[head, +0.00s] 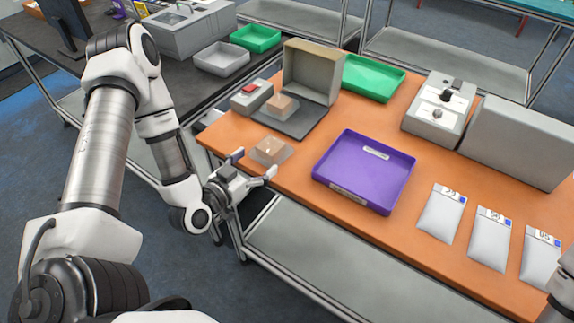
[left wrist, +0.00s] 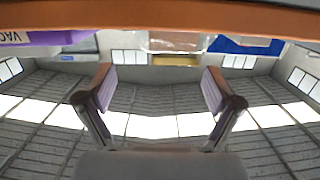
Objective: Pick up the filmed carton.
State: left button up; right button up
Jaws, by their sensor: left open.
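A small tan carton wrapped in clear film (head: 271,151) lies on the orange table near its left front corner, its film spreading flat around it. In the left wrist view a pale see-through shape, likely its film (left wrist: 174,41), shows at the top between the fingers. My left gripper (head: 253,165) is open and empty at the table's front edge, just in front of the carton. Its fingers point toward the carton, one on either side, apart from it. Another tan carton (head: 283,103) sits on the grey plate of an open-lidded machine. My right gripper is out of view.
A purple tray (head: 335,188) stands right of the carton. The open machine's lid (head: 312,70) rises behind. A green tray (head: 374,82), grey devices (head: 437,118) and several white pouches (head: 441,214) are farther right. The table's front edge (left wrist: 200,17) shows close in the wrist view.

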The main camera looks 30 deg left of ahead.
aim_at(264, 151)
pick_arm(q)
jog(key=shift+w+a+f, duration=0.3)
jog(key=shift+w+a, duration=0.05)
jog(key=shift+w, duration=0.15)
jog(key=shift+w+a+f, duration=0.25)
jog(key=shift+w+a, duration=0.1)
jog(key=shift+w, duration=0.15)
jog(key=w+p, duration=0.1)
jog(key=w+d, duration=0.1)
jog(key=w, duration=0.1)
jog(key=shift+w+d+r+p, duration=0.1)
jog(key=shift+w+r+p, duration=0.05)
jog(key=shift+w+p, duration=0.15)
jog(key=shift+w+a+f, duration=0.1)
jog(key=shift+w+f, duration=0.15)
jog(key=shift+w, duration=0.35)
jog(key=shift+w+a+f, duration=0.1)
jog(key=shift+w+f, duration=0.1)
jog(key=shift+w, duration=0.35)
jog(key=shift+w+a+f, duration=0.1)
jog(key=shift+a, duration=0.05)
jog(key=c, duration=1.3)
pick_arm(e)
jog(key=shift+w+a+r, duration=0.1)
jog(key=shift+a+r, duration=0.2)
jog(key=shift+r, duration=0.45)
